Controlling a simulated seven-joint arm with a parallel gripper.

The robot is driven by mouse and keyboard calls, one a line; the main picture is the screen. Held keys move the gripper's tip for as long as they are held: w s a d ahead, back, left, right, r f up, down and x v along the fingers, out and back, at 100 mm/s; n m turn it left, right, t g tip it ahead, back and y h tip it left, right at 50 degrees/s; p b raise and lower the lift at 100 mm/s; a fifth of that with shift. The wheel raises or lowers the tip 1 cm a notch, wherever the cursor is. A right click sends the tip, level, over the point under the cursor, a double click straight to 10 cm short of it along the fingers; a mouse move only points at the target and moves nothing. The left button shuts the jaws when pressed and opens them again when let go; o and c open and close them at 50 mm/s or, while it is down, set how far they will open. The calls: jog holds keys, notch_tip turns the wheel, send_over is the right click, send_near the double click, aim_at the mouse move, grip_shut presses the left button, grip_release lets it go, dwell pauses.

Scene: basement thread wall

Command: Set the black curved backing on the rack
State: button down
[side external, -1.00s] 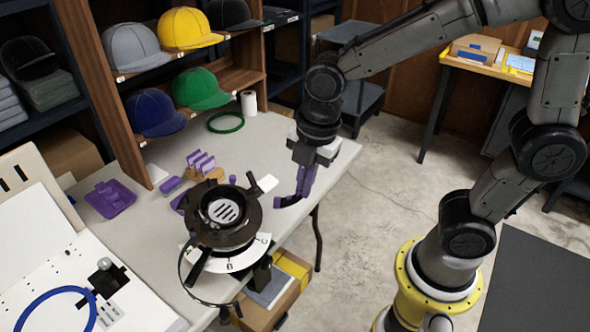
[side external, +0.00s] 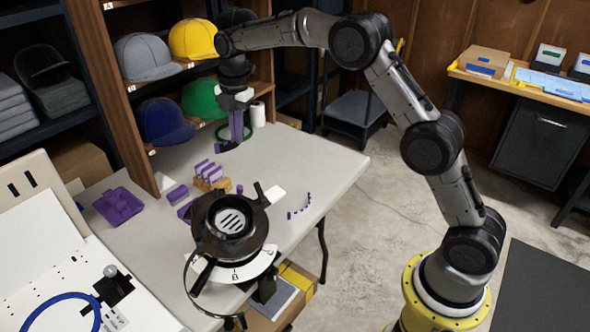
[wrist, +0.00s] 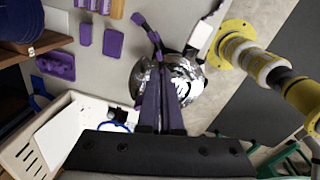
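My gripper (side external: 232,143) has long purple fingers and hangs above the table's back part, in front of the green cap. Its fingers look shut on the black curved backing (side external: 226,147), a small dark piece with a purple end. In the wrist view the backing (wrist: 149,30) shows at the tips of the converging fingers, partly hidden by them. The rack (side external: 207,170), apparently the purple slotted holder on a wooden base, stands on the table below and left of my gripper. It is partly cut off at the top of the wrist view (wrist: 100,5). Backing and rack are apart.
A round black cap press (side external: 232,222) stands at the table's front. Several small purple pieces form an arc (side external: 300,206) at right. A purple tray (side external: 118,205) lies at left. Shelves with caps (side external: 166,120) rise behind; a white roll (side external: 257,114) stands near the green ring.

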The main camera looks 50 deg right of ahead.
jog(key=w+d+f+m, duration=0.1)
jog(key=d+f, duration=0.4)
jog(key=f, duration=0.3)
jog(key=w+d+f, duration=0.1)
jog(key=d+f, duration=0.5)
jog(key=f, duration=0.1)
jog(key=w+d+f+m, duration=0.1)
jog(key=d+f, duration=0.4)
jog(key=f, duration=0.3)
jog(key=shift+w+d+f+m+g, duration=0.1)
jog(key=shift+d+f+m+g, duration=0.1)
jog(key=shift+f+m+g, duration=0.15)
jog(key=shift+f, duration=2.15)
jog(key=shift+f, duration=0.2)
jog(key=c, duration=1.1)
grip_release()
jog(key=shift+r, duration=0.1)
